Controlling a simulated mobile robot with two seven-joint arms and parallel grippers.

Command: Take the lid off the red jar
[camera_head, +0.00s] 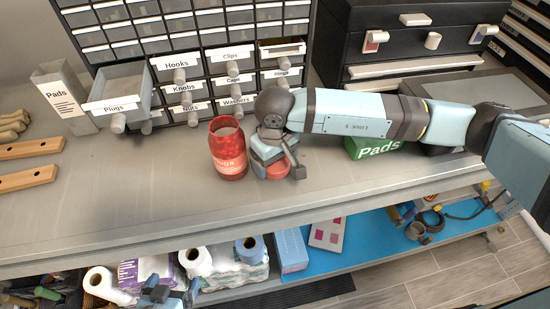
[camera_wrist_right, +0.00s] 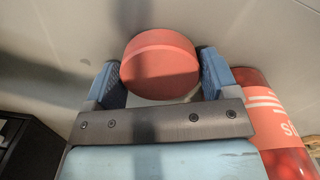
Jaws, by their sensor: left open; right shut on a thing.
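The red jar (camera_head: 228,152) stands upright on the grey worktop with its top open and no lid on it. Its side also shows at the right of the right wrist view (camera_wrist_right: 272,105). The round red lid (camera_wrist_right: 160,66) is between the fingers of my right gripper (camera_wrist_right: 160,80). In the head view my right gripper (camera_head: 274,168) is just right of the jar, shut on the lid, low over the worktop; I cannot tell whether the lid touches it. My left gripper (camera_head: 172,296) is open and empty at the bottom edge, below the worktop's front edge.
A drawer cabinet (camera_head: 190,50) stands behind the jar, with its Plugs drawer (camera_head: 117,92) pulled out. A green Pads box (camera_head: 372,148) sits under my right arm. Wooden pieces (camera_head: 28,173) lie at the left. The front worktop (camera_head: 130,215) is clear.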

